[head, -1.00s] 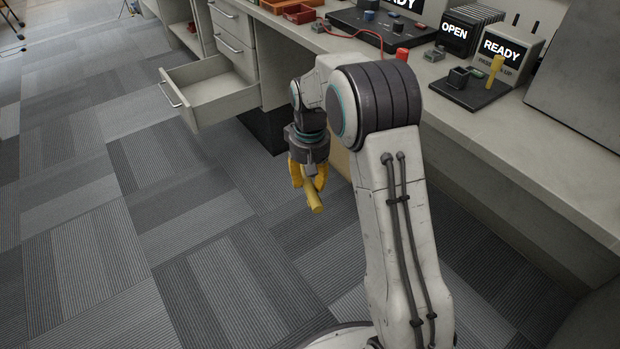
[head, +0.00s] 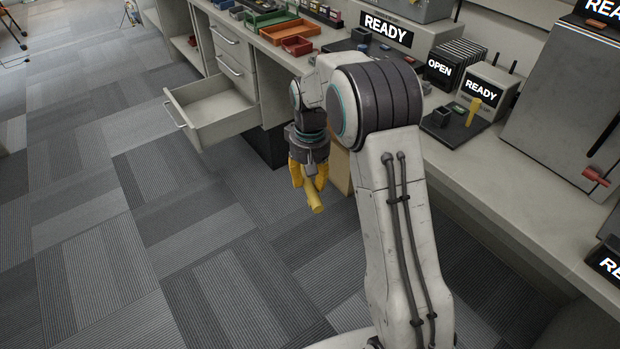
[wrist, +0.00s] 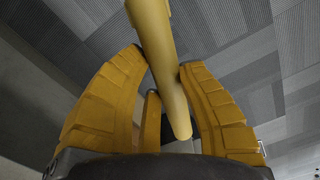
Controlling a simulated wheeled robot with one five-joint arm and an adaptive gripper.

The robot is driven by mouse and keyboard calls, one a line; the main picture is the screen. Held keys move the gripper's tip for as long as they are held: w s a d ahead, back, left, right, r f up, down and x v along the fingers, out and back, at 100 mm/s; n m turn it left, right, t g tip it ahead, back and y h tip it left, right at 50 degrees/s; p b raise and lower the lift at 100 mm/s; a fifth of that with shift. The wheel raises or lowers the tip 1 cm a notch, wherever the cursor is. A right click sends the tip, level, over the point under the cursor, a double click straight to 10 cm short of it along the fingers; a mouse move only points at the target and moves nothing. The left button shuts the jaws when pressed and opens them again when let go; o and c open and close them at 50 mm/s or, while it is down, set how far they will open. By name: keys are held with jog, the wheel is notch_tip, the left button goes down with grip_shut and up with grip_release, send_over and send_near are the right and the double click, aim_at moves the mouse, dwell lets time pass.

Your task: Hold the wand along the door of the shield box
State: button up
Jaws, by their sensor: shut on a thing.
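My gripper (head: 308,180) is shut on a yellow rod, the wand (head: 315,202). It hangs in front of the bench, over the carpet floor. In the wrist view, the wand (wrist: 158,50) runs between the yellow fingers (wrist: 163,72) and out past the top edge. A large grey box (head: 560,90), which looks like the shield box, stands on the bench at the right, with a red handle (head: 596,177) on its near face. The wand is well apart from it. The box is cut by the picture's edge.
The long bench (head: 480,185) runs along the right. An open drawer (head: 215,108) juts out at the left. A dark stand (head: 455,135) with another yellow stick, a READY block (head: 487,88) and trays (head: 284,30) are on the bench. The carpet (head: 150,230) is clear.

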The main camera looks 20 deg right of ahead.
aim_at(310, 178)
notch_tip(310, 178, up, 21)
jog(key=p, duration=2)
jog(key=s+d+m, duration=0.4)
jog(key=d+m, duration=0.1)
jog(key=d, duration=0.4)
jog(key=s+d+m+b, duration=0.1)
jog(key=s+d+m, duration=0.3)
jog(key=d+m, duration=0.3)
jog(key=s+d+m, duration=0.4)
jog(key=d, duration=0.6)
jog(key=s+d+m, duration=0.5)
jog(key=s+m, duration=0.3)
jog(key=s, duration=0.3)
jog(key=s+d+m, duration=0.5)
jog(key=s+m, duration=0.3)
jog(key=s, duration=0.3)
jog(key=shift+d+f+h, duration=0.15)
jog(key=shift+d+h, duration=0.25)
